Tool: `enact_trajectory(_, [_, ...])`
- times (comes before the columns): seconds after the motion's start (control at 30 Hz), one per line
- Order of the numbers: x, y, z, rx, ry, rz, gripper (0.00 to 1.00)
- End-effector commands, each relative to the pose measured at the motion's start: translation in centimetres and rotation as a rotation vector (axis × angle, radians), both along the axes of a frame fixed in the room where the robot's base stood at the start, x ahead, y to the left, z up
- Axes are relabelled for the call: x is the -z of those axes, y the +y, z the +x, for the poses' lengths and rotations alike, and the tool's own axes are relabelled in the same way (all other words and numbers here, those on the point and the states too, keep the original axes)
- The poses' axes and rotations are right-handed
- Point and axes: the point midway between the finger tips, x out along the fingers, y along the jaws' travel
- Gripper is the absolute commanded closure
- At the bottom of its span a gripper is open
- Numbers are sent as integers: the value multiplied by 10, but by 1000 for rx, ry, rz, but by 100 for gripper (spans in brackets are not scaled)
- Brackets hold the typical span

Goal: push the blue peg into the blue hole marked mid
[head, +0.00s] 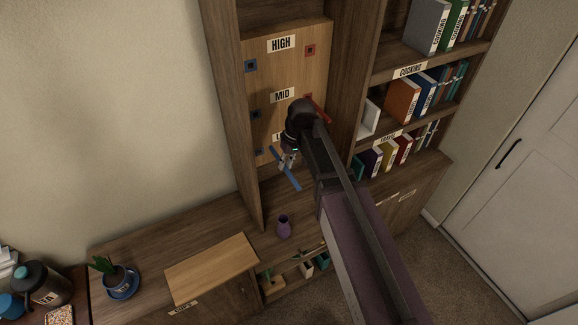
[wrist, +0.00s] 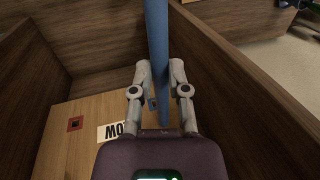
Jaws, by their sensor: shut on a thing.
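My gripper (head: 288,160) is shut on the long blue peg (head: 291,179), which slants across the front of the board's lower part. In the wrist view the blue peg (wrist: 157,45) runs up the picture between the fingers (wrist: 160,75). The pale wooden board (head: 265,85) carries HIGH, MID and a partly hidden low label. The blue hole beside MID (head: 256,114) is at the board's left edge, above and left of my gripper and apart from the peg. Other blue holes are beside HIGH (head: 251,66) and near the low label (head: 259,153).
A red peg (head: 321,113) sticks out at the board's right side, partly behind my arm. A red hole (head: 310,50) is beside HIGH. Wooden side walls (head: 233,120) flank the board. A purple vase (head: 284,226) stands below. Bookshelves (head: 420,75) are at right.

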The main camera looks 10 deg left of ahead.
Motion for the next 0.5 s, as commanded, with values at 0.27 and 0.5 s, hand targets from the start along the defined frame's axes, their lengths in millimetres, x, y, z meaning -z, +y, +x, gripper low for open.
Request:
enact_trajectory(0.27, [-48, 10, 10, -2, 27, 46, 100])
enact_trajectory(0.5, [-68, 15, 14, -4, 43, 72, 100])
